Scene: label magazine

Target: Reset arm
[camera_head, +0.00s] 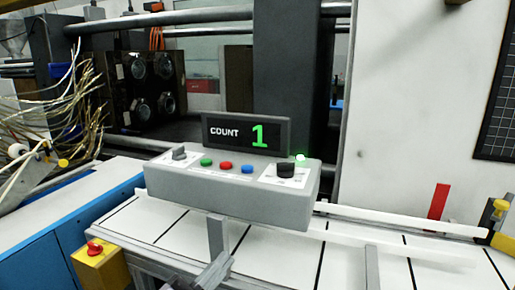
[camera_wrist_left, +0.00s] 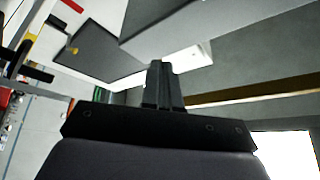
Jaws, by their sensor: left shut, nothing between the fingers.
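My left gripper (camera_wrist_left: 161,66) shows in the left wrist view, its dark fingers together and empty. The fingertips are in front of a grey surface, and I see no gap between them. In the head view I cannot clearly make out either gripper. A grey control box (camera_head: 230,200) stands in the middle of the head view. It has a green button (camera_head: 206,162), a red button (camera_head: 226,166), a blue button (camera_head: 247,169) and a black knob (camera_head: 286,170).
A white slatted conveyor bed (camera_head: 290,262) runs below the box. A yellow box with a red button (camera_head: 95,262) is at front left. Loose tan wires (camera_head: 62,120) hang at far left. A white panel (camera_head: 415,100) stands at right, with a red strip (camera_head: 438,201) low on it.

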